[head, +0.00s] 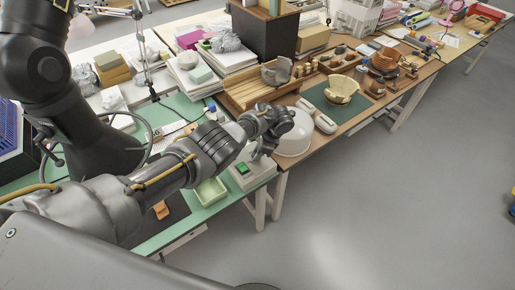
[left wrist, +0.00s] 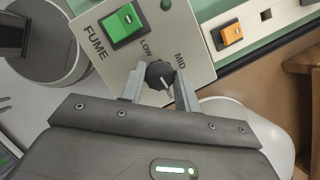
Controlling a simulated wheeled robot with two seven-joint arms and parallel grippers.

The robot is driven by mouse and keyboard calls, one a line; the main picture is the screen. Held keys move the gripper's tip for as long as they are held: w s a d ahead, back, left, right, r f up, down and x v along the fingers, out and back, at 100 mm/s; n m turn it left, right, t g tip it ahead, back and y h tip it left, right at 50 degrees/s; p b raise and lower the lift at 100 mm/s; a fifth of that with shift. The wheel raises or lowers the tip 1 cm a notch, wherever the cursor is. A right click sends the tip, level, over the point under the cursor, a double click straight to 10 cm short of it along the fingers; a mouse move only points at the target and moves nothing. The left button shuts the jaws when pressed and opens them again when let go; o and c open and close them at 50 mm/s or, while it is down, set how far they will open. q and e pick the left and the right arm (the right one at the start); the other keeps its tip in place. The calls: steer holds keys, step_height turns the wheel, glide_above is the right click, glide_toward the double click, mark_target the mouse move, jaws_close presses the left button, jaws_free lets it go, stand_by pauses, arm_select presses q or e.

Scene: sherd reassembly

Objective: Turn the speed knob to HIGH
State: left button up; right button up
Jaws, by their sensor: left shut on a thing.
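The speed knob (left wrist: 159,75) is small, round and black, on a light grey control panel (left wrist: 186,25) in the left wrist view. LOW is printed at its upper left and MID at its upper right. A pale mark shows on the knob's lower right; other lettering near it is hidden by my gripper. My left gripper (left wrist: 160,84) is shut on the knob, one finger on each side. In the head view my left gripper covers the knob, above the control box (head: 243,178). My right gripper is not in view.
A green rocker switch (left wrist: 123,25) sits beside the knob, by the word FUME. An orange switch (left wrist: 231,34) is on a white strip to the right. A white dome (head: 295,140) stands right of the box. A pale green tray (head: 210,192) lies left of it.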

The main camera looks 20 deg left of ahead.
arm_select(q)
steer(key=shift+r+m+p, duration=0.1)
steer(key=shift+m+p, duration=0.2)
steer(key=shift+m, duration=0.2)
steer(key=o, duration=1)
steer(key=p+v, duration=0.2)
steer(key=v, duration=0.8)
steer(key=shift+s+d+r, duration=0.15)
steer(key=shift+d+r, duration=0.1)
steer(key=shift+r, duration=0.05)
